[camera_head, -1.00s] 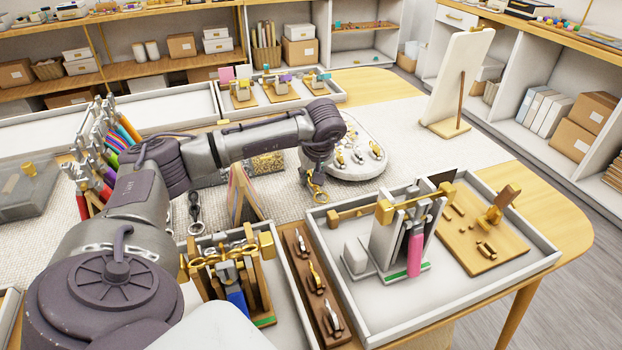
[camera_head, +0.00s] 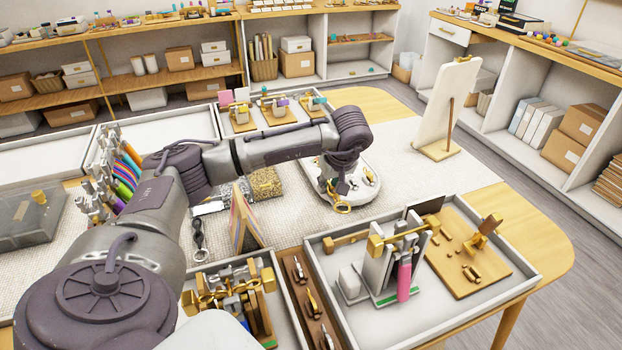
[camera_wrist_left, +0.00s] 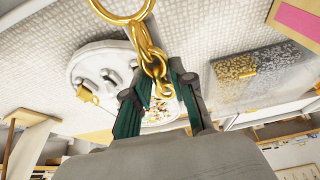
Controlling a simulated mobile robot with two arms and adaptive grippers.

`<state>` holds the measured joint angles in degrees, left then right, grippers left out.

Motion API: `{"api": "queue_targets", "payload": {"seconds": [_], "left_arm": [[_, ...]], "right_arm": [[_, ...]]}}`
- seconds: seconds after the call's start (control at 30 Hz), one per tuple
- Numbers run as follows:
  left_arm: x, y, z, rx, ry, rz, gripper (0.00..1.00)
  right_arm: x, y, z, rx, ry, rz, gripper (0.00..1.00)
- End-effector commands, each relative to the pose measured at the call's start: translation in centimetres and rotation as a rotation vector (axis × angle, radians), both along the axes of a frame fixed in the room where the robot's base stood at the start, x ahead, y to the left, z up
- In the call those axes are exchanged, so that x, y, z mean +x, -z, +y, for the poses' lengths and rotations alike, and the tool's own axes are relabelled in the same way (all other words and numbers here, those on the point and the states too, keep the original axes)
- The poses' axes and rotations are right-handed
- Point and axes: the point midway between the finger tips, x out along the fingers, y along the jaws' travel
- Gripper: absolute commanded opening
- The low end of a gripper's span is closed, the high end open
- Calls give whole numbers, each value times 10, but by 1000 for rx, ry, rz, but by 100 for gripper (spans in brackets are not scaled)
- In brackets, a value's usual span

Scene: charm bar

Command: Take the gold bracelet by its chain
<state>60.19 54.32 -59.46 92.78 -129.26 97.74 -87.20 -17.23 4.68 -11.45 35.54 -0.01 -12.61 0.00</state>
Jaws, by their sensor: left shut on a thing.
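My left gripper (camera_head: 339,188) is shut on the gold bracelet (camera_head: 343,207), which hangs from its fingertips in the head view. In the left wrist view, the chain links of the bracelet (camera_wrist_left: 157,72) lie between the green-lined fingers of the gripper (camera_wrist_left: 160,88). A large gold ring at the chain's end sticks out beyond the fingertips and is cut off by the top edge. The bracelet is in front of a round white display board (camera_head: 372,180), partly hidden behind my arm. My right gripper is not in view.
A grey tray (camera_head: 500,300) with a gold-topped stand is at the front right. A brown strip (camera_head: 292,250) with several small pieces lies beside it. A clear box of gold bits (camera_head: 265,185) and an upright white panel (camera_head: 446,105) stand nearby. The woven mat right of the board is clear.

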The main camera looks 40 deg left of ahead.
Motion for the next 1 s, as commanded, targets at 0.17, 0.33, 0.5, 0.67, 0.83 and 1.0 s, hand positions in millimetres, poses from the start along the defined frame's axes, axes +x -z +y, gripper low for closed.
{"api": "queue_targets", "payload": {"seconds": [0.17, 0.33, 0.5, 0.67, 0.83, 1.0], "left_arm": [[10, -25, -33, 0, 2, 0, 0], [16, -34, -50, 0, 1, 0, 0], [17, -45, -55, 1, -2, 0, 0], [17, -58, -55, 2, -2, -1, 0], [17, -71, -55, 1, -1, 0, 0], [17, -85, -55, 1, -1, -1, 0]], "right_arm": [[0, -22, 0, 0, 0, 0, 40], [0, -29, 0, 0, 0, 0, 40], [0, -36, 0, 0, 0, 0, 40], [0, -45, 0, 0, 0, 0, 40], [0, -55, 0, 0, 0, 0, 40], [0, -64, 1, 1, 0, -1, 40]]}}
